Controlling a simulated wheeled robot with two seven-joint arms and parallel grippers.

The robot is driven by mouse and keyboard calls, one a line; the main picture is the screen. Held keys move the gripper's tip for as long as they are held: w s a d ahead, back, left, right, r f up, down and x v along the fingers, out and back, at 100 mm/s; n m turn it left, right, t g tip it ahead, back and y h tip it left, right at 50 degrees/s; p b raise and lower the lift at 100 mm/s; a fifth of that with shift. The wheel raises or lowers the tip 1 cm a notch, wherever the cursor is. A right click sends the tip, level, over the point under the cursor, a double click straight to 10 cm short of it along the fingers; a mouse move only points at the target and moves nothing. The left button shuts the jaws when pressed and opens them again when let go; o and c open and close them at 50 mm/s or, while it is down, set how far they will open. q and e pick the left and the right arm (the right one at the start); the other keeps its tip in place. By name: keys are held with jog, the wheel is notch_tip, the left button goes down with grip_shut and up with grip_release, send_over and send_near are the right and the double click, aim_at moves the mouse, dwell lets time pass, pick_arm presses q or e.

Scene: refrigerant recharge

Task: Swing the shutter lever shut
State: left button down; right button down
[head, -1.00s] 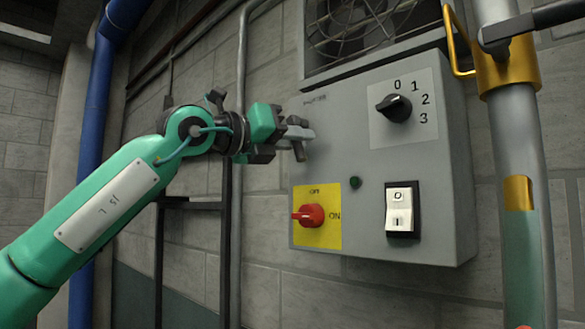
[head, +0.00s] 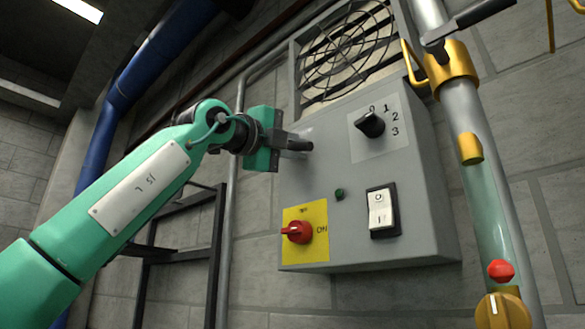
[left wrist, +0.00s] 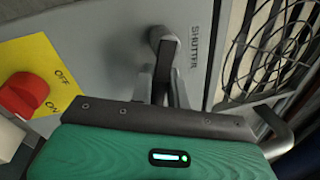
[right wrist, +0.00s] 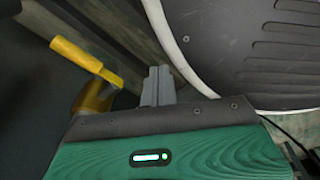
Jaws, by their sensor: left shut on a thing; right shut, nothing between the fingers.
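The shutter lever is a grey handle beside the word SHUTTER on the grey control box (head: 355,235). The left wrist view shows its rounded pivot end (left wrist: 162,36) and its dark bar running down between the fingers of my left gripper (left wrist: 163,85). That gripper is shut on the bar. In the head view my left gripper (head: 290,143) is at the upper left of the box front, and the fingers largely hide the lever. My right gripper (right wrist: 158,85) is shut and empty in the right wrist view. It is out of the head view.
The box also carries a red knob (head: 297,231) on a yellow plate, a black dial (head: 370,124), a white rocker switch (head: 380,210) and a green button. A fan grille (head: 345,62) sits above. A pipe with yellow fittings (head: 450,68) stands right. A yellow handle (right wrist: 88,60) is near my right gripper.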

pick_arm(q)
jog(key=shift+s+r+n, duration=0.1)
jog(key=shift+n, duration=0.5)
jog(key=shift+r+n+t+y+b, duration=0.35)
jog(key=shift+n+b, duration=0.4)
jog(key=shift+n, duration=0.25)
jog(key=shift+r+n, duration=0.25)
jog(key=shift+n, duration=0.45)
pick_arm(e)
jog(key=w+a+r, duration=0.1)
jog(key=w+r, duration=0.2)
jog(key=w, duration=0.2)
jog(key=shift+w+a+r, duration=0.15)
jog(key=shift+a+r, duration=0.05)
jog(key=shift+a, duration=0.2)
pick_arm(q)
jog(key=shift+t, duration=0.25)
jog(key=c, duration=1.4)
grip_release()
jog(key=shift+f+b, duration=0.1)
jog(key=shift+b, duration=0.2)
pick_arm(e)
jog(key=shift+f, duration=0.1)
